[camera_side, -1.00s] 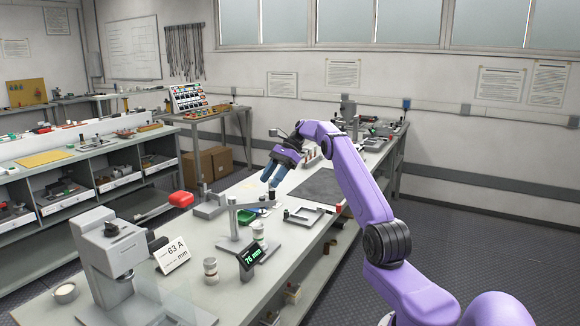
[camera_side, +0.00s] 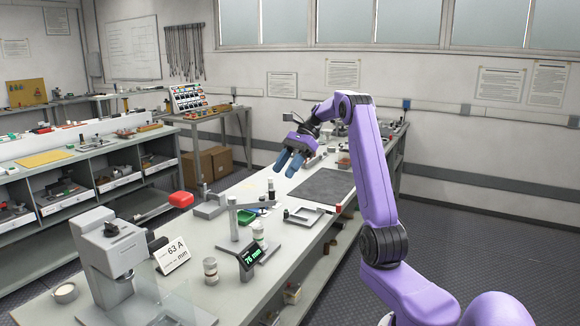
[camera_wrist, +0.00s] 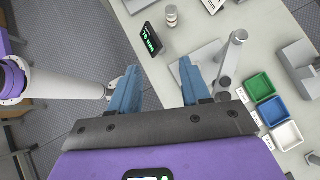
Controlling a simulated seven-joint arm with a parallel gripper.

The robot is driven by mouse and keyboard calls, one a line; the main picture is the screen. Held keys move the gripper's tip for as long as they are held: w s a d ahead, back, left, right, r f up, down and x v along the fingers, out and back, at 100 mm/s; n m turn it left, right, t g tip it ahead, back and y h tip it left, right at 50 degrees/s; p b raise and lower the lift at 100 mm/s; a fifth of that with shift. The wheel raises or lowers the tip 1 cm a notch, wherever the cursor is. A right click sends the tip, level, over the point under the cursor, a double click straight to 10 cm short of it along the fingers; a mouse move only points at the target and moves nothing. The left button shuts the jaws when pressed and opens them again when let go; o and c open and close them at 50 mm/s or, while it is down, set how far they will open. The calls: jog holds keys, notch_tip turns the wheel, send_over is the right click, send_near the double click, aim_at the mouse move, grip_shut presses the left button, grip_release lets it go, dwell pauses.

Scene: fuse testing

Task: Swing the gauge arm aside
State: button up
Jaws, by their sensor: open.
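The gauge stand has a grey upright post (camera_side: 233,218) on the bench, and its gauge arm (camera_side: 254,205) reaches right from the post to a dark spindle (camera_side: 270,190). In the wrist view the gauge arm (camera_wrist: 230,62) lies to the right of my fingers, apart from them. The 76 mm display (camera_side: 250,257) stands in front of the post; it also shows in the wrist view (camera_wrist: 150,39). My gripper (camera_side: 285,167) is open and empty, fingers pointing down, above and beyond the gauge arm's end in the side view. It also shows open in the wrist view (camera_wrist: 160,85).
Green (camera_wrist: 258,87), blue (camera_wrist: 272,111) and white (camera_wrist: 286,136) trays sit beside the gauge. A white cylinder (camera_side: 210,270) and a 63 A sign (camera_side: 173,255) stand nearer the camera. A dark mat (camera_side: 322,187) lies flat farther along the bench.

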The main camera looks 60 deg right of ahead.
jog(key=shift+s+a+r, duration=0.25)
jog(key=shift+s+a, duration=0.1)
jog(key=shift+s, duration=0.15)
jog(key=shift+s+a+r, duration=0.25)
jog(key=shift+s+a, duration=0.05)
jog(key=shift+s, duration=0.2)
jog(key=c, duration=0.4)
jog(key=shift+s+d+f+m+y, duration=0.15)
jog(key=shift+f+m+y, duration=0.15)
jog(key=shift+f+m, duration=0.2)
grip_shut()
jog(key=s+d+f+m+t+h, duration=0.1)
jog(key=s+d+f+m+t, duration=0.25)
jog(key=m, duration=0.55)
jog(key=s+d+f+m+t+h, duration=0.1)
jog(key=d+f+m+t, duration=0.1)
jog(key=f+m+t, duration=0.55)
jog(key=s+d+f+m+t+h, duration=0.1)
jog(key=s+d+f+m+t, duration=0.15)
jog(key=m, duration=0.75)
jog(key=w+a, duration=0.1)
jog(key=w, duration=1.2)
jog(key=shift+w+r, duration=0.15)
jog(key=shift+w, duration=0.25)
